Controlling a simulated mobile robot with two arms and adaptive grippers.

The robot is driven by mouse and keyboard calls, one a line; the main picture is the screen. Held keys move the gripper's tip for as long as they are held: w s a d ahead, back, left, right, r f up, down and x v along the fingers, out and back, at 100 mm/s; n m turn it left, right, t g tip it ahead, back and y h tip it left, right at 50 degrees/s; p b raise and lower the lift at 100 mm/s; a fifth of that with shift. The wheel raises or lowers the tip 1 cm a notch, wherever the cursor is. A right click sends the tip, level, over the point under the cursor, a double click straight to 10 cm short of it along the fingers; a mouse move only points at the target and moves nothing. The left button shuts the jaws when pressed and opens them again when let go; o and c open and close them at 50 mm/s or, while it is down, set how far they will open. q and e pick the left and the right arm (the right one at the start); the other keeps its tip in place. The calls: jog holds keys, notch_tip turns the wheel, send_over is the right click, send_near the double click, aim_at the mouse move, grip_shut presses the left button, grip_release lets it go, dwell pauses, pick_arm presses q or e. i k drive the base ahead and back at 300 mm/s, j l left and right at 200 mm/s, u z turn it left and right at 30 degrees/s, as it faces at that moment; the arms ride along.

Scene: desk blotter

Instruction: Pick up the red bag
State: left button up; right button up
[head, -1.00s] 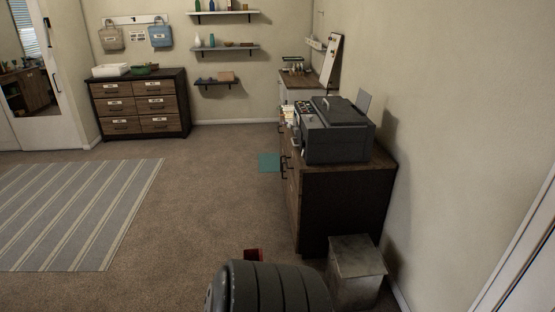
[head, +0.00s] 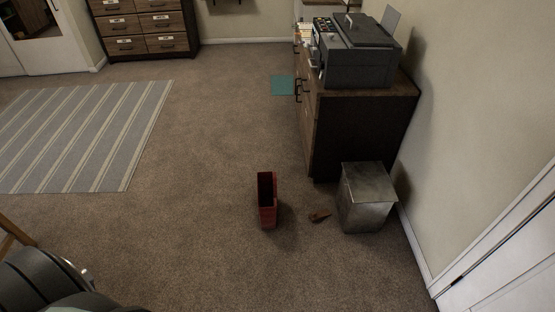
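The red bag (head: 268,216) stands upright on the carpet in the middle of the head view, with a dark open top. It is apart from everything around it. A dark grey rounded part of my own body shows at the bottom left corner, well away from the bag. Neither of my grippers can be made out in the head view, and nothing is seen touching the bag.
A dark cabinet (head: 360,128) with a printer (head: 358,52) is behind. A striped rug (head: 80,135) lies left. Carpet around the bag is clear.

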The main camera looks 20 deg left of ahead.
aim_at(266, 182)
jog(key=u, duration=0.9)
jog(key=i+j, duration=0.1)
jog(key=i+z, duration=0.05)
